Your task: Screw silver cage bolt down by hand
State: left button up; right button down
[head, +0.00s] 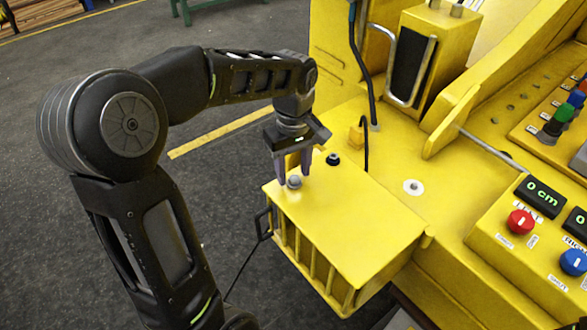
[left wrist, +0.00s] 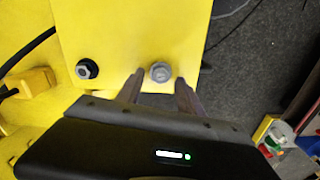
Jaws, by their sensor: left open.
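The silver bolt (head: 294,182) stands on top of the yellow cage (head: 345,220), near its far left corner. It also shows in the left wrist view (left wrist: 161,72), just beyond the fingertips. My left gripper (head: 293,177) points down at the bolt and is open. In the left wrist view its two fingers (left wrist: 158,80) lie to either side of the bolt's line, with nothing held between them. I cannot tell whether a finger touches the bolt. A black bolt (head: 333,159) sits on the same plate, also seen in the left wrist view (left wrist: 87,68). My right gripper is not in view.
A black cable (head: 366,145) rises from a yellow plug beside the plate. A yellow housing with a metal handle (head: 412,70) stands behind. A control panel with a red knob (head: 521,221) and displays is at right. Open grey floor lies left of the cage.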

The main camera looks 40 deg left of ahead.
pick_arm(q)
jog(key=shift+f, duration=0.15)
jog(key=shift+c, duration=0.3)
grip_shut()
